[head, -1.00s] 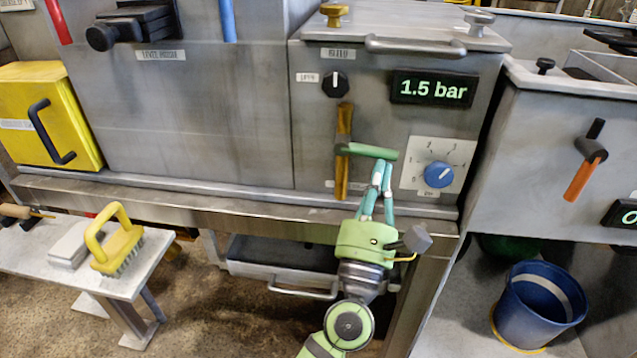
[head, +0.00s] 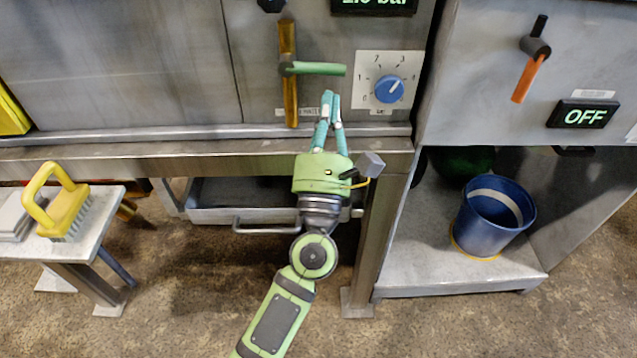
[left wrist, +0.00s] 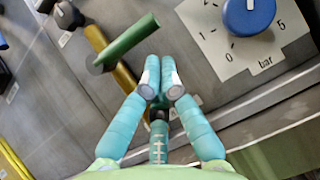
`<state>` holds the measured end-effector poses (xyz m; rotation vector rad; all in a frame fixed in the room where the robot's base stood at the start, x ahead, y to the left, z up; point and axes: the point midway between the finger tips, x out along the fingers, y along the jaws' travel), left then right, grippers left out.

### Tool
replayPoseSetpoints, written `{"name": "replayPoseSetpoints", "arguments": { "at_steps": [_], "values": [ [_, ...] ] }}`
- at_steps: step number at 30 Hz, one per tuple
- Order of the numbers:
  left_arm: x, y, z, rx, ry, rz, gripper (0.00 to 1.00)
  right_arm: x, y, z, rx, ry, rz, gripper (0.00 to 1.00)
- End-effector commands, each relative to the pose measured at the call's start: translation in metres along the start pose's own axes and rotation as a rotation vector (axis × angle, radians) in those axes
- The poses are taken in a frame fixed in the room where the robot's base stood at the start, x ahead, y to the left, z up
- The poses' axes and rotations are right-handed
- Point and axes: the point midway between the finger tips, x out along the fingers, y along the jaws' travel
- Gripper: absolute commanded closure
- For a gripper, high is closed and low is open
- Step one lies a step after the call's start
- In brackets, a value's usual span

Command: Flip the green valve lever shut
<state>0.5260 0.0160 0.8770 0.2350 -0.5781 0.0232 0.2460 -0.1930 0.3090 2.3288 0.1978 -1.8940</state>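The green valve lever (head: 320,69) sticks out horizontally to the right from its pivot on a vertical brass pipe (head: 290,103) on the grey machine front. In the left wrist view the lever (left wrist: 128,41) runs from its dark pivot up to the right, just beyond the fingertips. My left gripper (head: 331,95) is just below the lever's right end in the head view. Its teal fingers (left wrist: 160,80) are close together with nothing between them, and appear apart from the lever. My right gripper is not in view.
A blue dial (head: 389,89) on a white plate sits right of the lever. An orange-handled lever (head: 527,78) and an OFF display (head: 583,114) are farther right. A ledge (head: 200,155) runs below the panel. A blue bucket (head: 494,218) and a yellow brush (head: 62,203) stand lower down.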

Motion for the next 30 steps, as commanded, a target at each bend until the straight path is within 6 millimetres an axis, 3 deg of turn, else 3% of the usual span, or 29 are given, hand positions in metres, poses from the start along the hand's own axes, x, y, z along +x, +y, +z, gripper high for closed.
{"name": "replayPoseSetpoints", "arguments": {
  "at_steps": [8, 15, 21, 30],
  "values": [
    [-0.014, -0.007, -0.017, 0.001, 0.001, 0.001, 1.0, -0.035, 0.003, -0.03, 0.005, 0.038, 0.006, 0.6],
    [-0.072, -0.012, -0.016, 0.002, 0.001, -0.001, 1.0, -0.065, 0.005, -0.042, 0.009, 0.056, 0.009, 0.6],
    [-0.1, -0.014, -0.014, 0.002, 0.0, 0.001, 1.0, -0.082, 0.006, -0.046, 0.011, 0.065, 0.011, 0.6],
    [-0.108, -0.013, -0.012, 0.001, -0.001, 0.003, 1.0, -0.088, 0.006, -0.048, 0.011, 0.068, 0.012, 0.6]
  ]
}}
